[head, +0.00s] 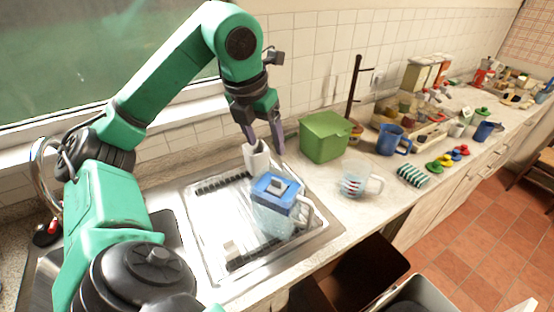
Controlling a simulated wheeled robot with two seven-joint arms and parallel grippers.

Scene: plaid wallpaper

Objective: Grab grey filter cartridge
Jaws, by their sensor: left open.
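A pale grey-white cartridge (257,159) stands upright at the back edge of the steel drainer, behind a clear pitcher with a blue lid (277,189). My left gripper (265,144) points down from above with its two fingers apart. One finger overlaps the top of the cartridge in the picture, and the other is to its right. I cannot tell whether a finger touches it. The cartridge's lower part is partly hidden by the pitcher. My right gripper is not in view.
A green box (325,137) stands right of the cartridge, and a clear measuring jug (357,180) stands further forward. A blue jug (392,140) and several small items line the counter to the right. The steel drainer (205,235) has bare room left of the pitcher. A tiled wall is behind.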

